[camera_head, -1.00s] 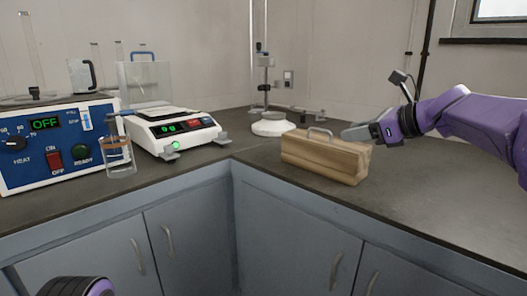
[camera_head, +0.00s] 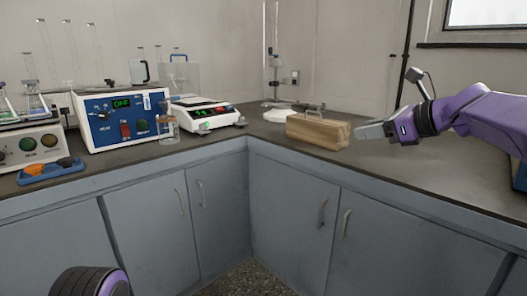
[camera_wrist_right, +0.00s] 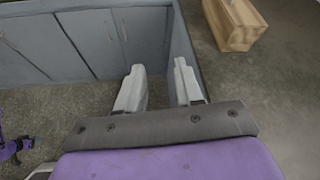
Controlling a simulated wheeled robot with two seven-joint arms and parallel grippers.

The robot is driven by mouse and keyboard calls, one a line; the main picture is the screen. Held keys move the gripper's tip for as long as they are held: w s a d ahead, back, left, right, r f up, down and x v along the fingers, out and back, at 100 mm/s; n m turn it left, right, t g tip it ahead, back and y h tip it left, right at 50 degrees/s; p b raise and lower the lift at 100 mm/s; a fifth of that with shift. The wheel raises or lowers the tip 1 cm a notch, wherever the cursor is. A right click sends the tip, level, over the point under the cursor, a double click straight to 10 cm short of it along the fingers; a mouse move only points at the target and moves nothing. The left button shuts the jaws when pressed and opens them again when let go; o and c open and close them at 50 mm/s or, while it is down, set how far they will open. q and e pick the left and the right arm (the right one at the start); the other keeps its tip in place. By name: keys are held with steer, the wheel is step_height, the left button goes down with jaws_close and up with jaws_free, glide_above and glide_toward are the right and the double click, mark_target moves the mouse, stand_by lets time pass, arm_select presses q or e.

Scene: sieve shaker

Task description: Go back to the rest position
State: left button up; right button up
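My right gripper (camera_head: 374,130) is held over the counter at the right, beside the wooden box and apart from it. In the right wrist view my right gripper (camera_wrist_right: 160,88) shows two pale fingers spread apart with nothing between them. Part of my left arm (camera_head: 92,281) shows at the bottom left of the head view; its gripper fingers are out of view.
A wooden box (camera_head: 317,132) with a handle stands on the dark counter (camera_head: 425,173). A white balance (camera_head: 205,115), a blue heater unit (camera_head: 118,120) and a glass beaker (camera_head: 168,128) stand to the left. An orange-blue tray (camera_head: 50,171) lies far left. Floor shows below.

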step_height(320, 180, down, 23)
steer(key=w+d+m+t+h, duration=0.1)
steer(key=m+t+h, duration=0.15)
steer(key=m, duration=1.55)
steer(key=w+d+m+t+h, duration=0.15)
steer(key=m+t, duration=0.25)
steer(key=m, duration=1.3)
steer(key=s+d+f+m+g+h, duration=0.2)
steer(key=s+f+m+g+h, duration=0.2)
steer(key=s+f+m, duration=0.65)
steer(key=s+d+f+m+g+h, duration=0.2)
steer(key=s+f+m+g+h, duration=0.3)
steer(key=s+f, duration=1.05)
steer(key=s+f+m+g+y, duration=0.15)
steer(key=s+f+g, duration=0.35)
steer(key=s+f, duration=1.1)
step_height(320, 180, up, 26)
steer(key=s+p, duration=0.2)
steer(key=p, duration=2.2)
steer(key=shift+s+a+m, duration=0.3)
steer(key=shift+a+m, duration=0.1)
